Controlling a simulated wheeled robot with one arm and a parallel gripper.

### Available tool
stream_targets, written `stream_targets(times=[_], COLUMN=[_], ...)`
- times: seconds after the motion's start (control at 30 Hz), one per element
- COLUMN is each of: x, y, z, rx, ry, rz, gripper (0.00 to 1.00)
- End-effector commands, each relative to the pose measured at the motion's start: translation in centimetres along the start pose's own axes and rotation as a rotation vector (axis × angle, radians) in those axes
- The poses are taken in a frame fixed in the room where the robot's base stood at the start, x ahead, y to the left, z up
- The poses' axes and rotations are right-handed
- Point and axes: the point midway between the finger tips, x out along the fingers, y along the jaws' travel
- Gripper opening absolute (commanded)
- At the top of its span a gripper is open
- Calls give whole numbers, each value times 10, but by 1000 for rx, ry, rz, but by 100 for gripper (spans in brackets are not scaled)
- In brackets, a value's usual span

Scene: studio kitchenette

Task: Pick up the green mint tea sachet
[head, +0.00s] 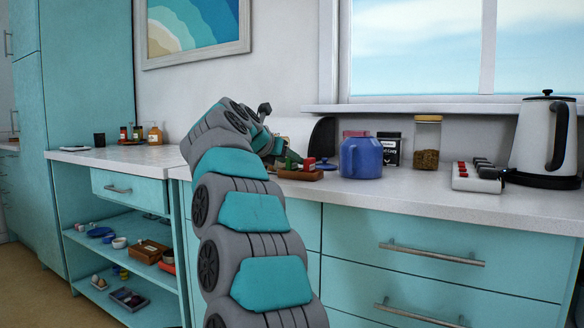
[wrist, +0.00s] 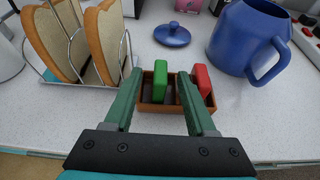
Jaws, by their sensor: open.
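The green mint tea sachet (wrist: 160,80) stands upright in a small brown tray (wrist: 148,108) in the wrist view. A red sachet (wrist: 203,78) stands to its right in the same tray. My gripper (wrist: 159,76) is open, with its two green fingers reaching over the tray. In the picture the green sachet lies between the fingertips with space on both sides, and the right finger comes between the two sachets. I cannot tell how far the tips are above the tray. In the head view the tray (head: 302,175) sits on the counter, and my arm hides part of that area.
Bread slices (wrist: 102,40) stand in a wire rack left of the tray. A blue teapot (wrist: 246,38) is close on the right, its lid (wrist: 172,35) behind the tray. A glass jar (head: 427,145) and a kettle (head: 543,140) stand farther right.

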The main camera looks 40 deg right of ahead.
Motion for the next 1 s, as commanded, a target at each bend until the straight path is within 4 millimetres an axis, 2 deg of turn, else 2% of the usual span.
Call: stream_targets(times=[0.3, 0.63, 1.0], x=[40, 45, 45], y=[0, 0, 0], z=[0, 0, 1], rx=[-2, -2, -2], ry=[-2, -3, -3], rz=[0, 2, 2], gripper=[56, 55, 14])
